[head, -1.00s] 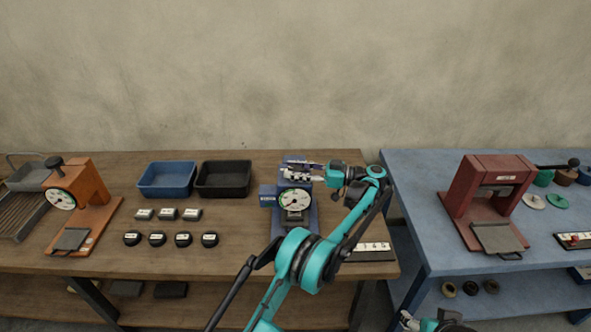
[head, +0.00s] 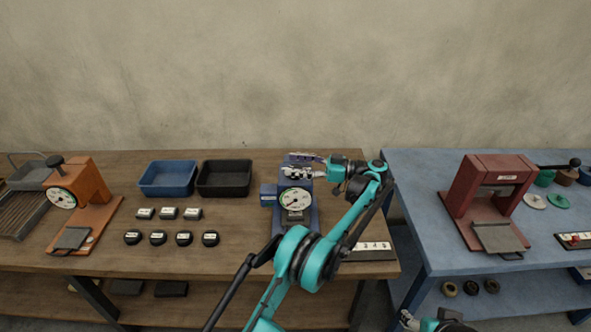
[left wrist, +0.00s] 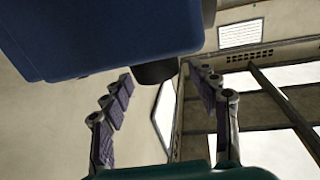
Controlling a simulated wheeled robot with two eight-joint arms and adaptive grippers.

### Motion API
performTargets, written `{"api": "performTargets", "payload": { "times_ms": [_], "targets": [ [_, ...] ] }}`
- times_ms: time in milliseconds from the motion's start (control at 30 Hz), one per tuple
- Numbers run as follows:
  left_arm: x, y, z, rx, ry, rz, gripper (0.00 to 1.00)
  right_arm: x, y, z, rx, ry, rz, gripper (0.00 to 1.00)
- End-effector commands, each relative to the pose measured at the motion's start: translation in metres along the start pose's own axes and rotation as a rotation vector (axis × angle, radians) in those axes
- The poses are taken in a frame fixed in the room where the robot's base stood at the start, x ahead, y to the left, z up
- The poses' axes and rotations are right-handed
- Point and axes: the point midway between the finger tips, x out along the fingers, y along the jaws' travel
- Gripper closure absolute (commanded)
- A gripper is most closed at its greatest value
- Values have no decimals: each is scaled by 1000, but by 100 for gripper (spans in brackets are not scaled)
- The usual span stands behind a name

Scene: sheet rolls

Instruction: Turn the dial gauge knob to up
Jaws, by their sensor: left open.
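The blue dial gauge (head: 310,215) stands on the wooden table, its white round dial (head: 295,201) facing me. My left gripper (head: 292,165) is at the top of the gauge, reaching in from the right, its fingers spread. In the left wrist view the gauge's dark blue body (left wrist: 95,35) fills the upper left. A short black knob (left wrist: 155,72) juts from under it, between the fingertips of my open gripper (left wrist: 160,77), with gaps visible on both sides. The knob is not clear in the head view.
An orange dial press (head: 90,190) stands at the left. A blue bin (head: 167,192) and a black bin (head: 223,191) sit left of the gauge, with several small labelled blocks in front. A numbered strip (head: 372,252) lies right of it. A red press (head: 487,190) stands on the blue table.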

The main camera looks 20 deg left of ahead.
Motion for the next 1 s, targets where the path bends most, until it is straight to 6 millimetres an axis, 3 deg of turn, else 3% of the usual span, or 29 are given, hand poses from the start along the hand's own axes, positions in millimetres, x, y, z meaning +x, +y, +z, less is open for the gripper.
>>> {"api": "performTargets", "payload": {
  "times_ms": [333,500,867,967,1000],
  "targets": [
    [0,-4,-66,0,0,-1,40,0,0,0,0,0,0,40],
    [1,-4,-79,0,0,-1,40,0,0,0,0,0,0,40],
    [2,-4,-84,-7,5,7,40,0,0,0,0,0,0,40],
    [10,5,-107,-56,42,66,40,0,0,0,0,0,0,40],
    [15,10,-124,-92,69,111,40,0,0,0,0,0,0,40]
  ]
}}
